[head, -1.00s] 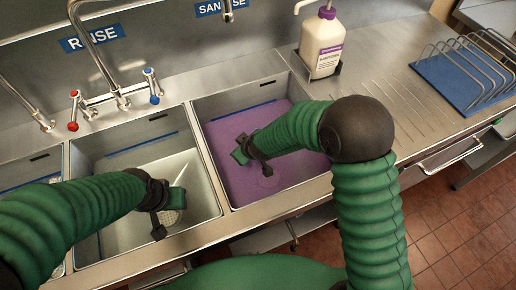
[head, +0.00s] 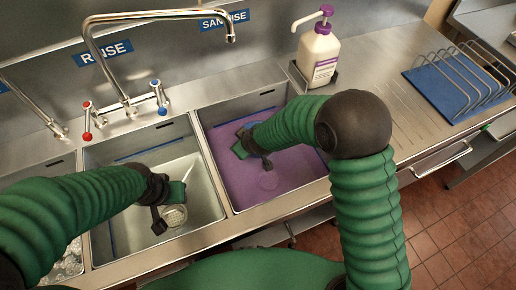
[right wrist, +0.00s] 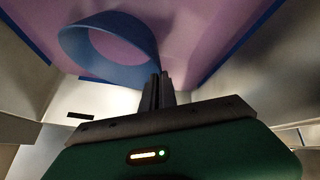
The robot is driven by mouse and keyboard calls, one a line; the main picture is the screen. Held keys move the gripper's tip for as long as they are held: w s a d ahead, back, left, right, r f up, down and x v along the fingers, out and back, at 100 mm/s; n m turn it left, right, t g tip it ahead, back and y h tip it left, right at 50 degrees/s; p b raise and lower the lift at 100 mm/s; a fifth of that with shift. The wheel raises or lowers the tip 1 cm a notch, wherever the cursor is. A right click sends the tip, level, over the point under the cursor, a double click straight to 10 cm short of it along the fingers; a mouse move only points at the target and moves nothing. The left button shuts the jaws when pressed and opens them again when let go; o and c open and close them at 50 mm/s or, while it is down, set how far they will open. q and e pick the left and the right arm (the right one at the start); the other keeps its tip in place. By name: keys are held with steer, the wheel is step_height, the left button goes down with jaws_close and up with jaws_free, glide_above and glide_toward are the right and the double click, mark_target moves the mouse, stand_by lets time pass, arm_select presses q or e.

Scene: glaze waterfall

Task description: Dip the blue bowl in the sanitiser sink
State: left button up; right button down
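The sanitiser sink (head: 228,200) holds purple liquid and sits under the SANITISE sign (head: 240,17). My right gripper (head: 241,148) is inside this sink area, over the purple liquid. In the right wrist view the blue bowl (right wrist: 85,62) is tilted against the purple, and the fingers (right wrist: 158,88) are closed together at its rim. In the head view only a little blue of the bowl shows beside the gripper; the arm hides the rest. Whether the bowl touches the liquid is unclear. My left gripper (head: 172,200) hangs over the rinse sink (head: 125,235); its fingers are unclear.
A steel tap (head: 128,100) with red and blue handles stands behind the rinse sink. A white pump bottle (head: 317,55) stands behind the sanitiser sink. A wire rack on a blue mat (head: 430,85) is at the right, beyond a bare drainboard (head: 385,100).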

step_height(320, 180, up, 22)
steer(key=p, duration=1.9)
steer(key=shift+f, duration=0.15)
stand_by(0.4)
